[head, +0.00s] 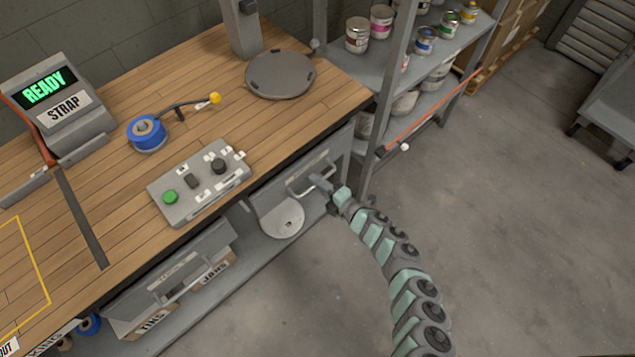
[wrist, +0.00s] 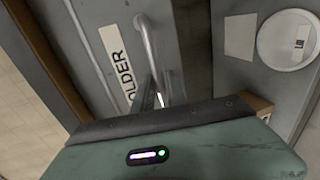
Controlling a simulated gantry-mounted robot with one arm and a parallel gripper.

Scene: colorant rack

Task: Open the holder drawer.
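The holder drawer (head: 267,197) is a grey front under the right part of the wooden bench, with a bar handle (head: 292,190). It looks closed, near the bench's front edge. In the wrist view, the drawer front (wrist: 188,45) carries a white label reading "HOLDER" (wrist: 120,58), and its curved handle (wrist: 148,40) runs down toward my gripper. My gripper (head: 322,186) is at the right part of the handle in the head view. My gripper body fills the bottom of the wrist view. The fingers are small and partly hidden, so their opening and any contact are unclear.
A round white disc (head: 282,220) is below the drawer, over the lower shelf. A grey control box (head: 205,196) with a green button stands on the bench above. A shelf rack (head: 372,150) with paint cans stands close right. The floor (head: 520,230) is clear.

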